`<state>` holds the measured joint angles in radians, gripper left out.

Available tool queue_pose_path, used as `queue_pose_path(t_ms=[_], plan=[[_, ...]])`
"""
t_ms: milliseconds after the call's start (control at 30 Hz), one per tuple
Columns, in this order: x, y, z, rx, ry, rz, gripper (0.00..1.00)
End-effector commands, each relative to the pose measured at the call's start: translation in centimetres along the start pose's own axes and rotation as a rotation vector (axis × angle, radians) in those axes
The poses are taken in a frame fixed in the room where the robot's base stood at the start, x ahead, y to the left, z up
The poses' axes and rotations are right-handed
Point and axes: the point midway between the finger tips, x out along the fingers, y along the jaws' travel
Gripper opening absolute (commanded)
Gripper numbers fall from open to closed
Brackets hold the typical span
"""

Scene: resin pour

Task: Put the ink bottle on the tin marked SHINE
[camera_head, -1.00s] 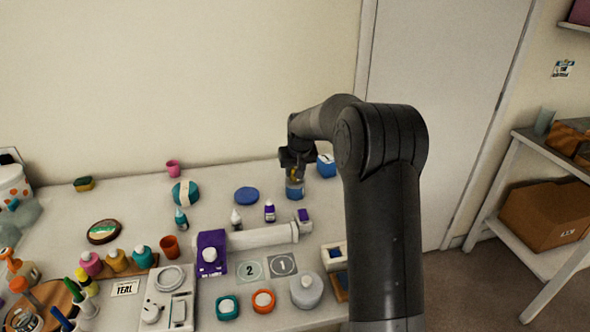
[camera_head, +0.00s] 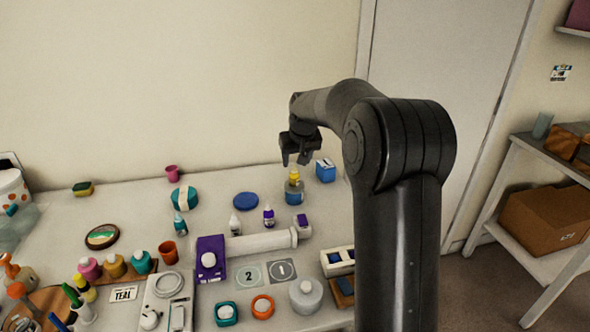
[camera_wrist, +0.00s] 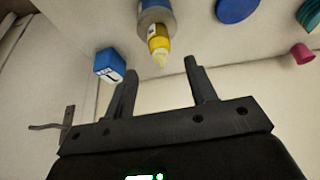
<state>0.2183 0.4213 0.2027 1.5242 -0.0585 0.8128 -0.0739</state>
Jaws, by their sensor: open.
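A small yellow ink bottle (camera_head: 293,176) with a pale tip stands upright on a blue-grey tin (camera_head: 294,197) towards the back right of the table. In the wrist view, the bottle (camera_wrist: 158,40) rests on the tin's (camera_wrist: 156,14) top. The tin's lettering is too small to read. My gripper (camera_head: 296,163) is open and empty just above the bottle. In the wrist view, its two fingers (camera_wrist: 163,82) are spread apart, with the bottle beyond their tips and clear of them.
A blue box (camera_head: 325,171) stands close right of the tin, and a flat blue disc (camera_head: 246,201) lies to its left. Small purple (camera_head: 268,217), white (camera_head: 235,226) and teal (camera_head: 180,226) bottles stand in front. The back middle has free room.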

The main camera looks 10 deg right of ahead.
Motion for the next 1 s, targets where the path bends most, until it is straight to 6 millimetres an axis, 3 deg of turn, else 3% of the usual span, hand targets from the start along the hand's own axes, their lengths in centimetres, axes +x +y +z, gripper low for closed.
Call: queue_pose_path(t_ms=[100,300,467,700,1000], plan=[[-2.1,0.0,-0.1,0.001,0.003,0.000,0.51],[-3.9,-0.1,0.1,0.000,0.002,0.001,0.51],[-6.8,-1.0,1.9,-0.008,0.008,0.014,0.51],[-13.5,-3.0,8.7,-0.012,0.024,0.046,0.51],[-19.4,-4.7,19.3,0.004,0.052,0.063,0.51]])
